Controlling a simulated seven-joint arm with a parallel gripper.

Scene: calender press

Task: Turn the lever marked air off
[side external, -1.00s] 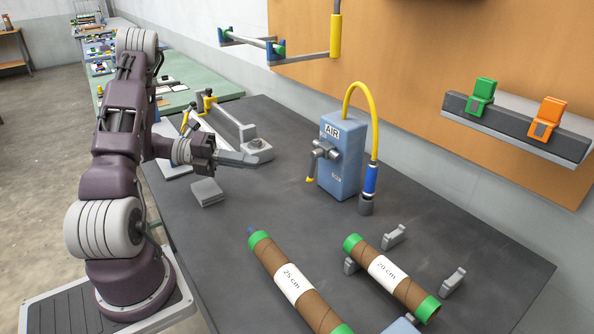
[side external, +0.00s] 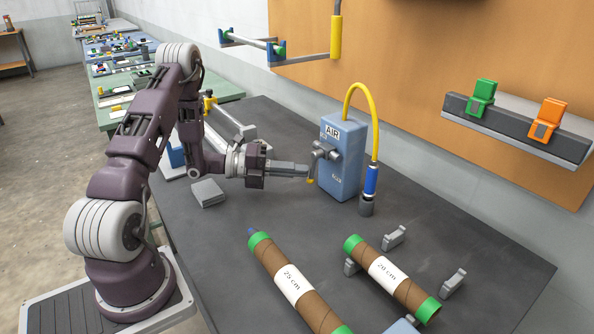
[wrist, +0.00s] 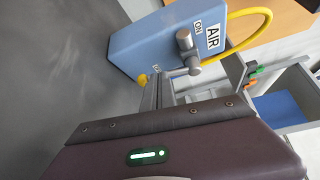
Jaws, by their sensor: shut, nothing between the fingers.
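The blue air box (side external: 343,172) stands upright on the dark table, with a white AIR label on top of its front. Its grey lever (side external: 322,152) sits on the front face with a yellow tip (side external: 311,181) hanging down. The box also shows in the wrist view (wrist: 160,45), with the lever's grey knob (wrist: 184,40) and an ON mark beside it. My gripper (side external: 307,171) is shut and empty, its fingertips close to the lever's lower arm. I cannot tell whether they touch it. In the wrist view my fingers (wrist: 158,92) partly hide the lever's lower part.
A yellow hose (side external: 361,92) arches from the box to a blue nozzle (side external: 371,180) at its right. Two brown tubes with green ends, the 25 cm tube (side external: 293,283) and the 20 cm tube (side external: 391,277), lie in front. A grey block (side external: 208,193) lies under my arm.

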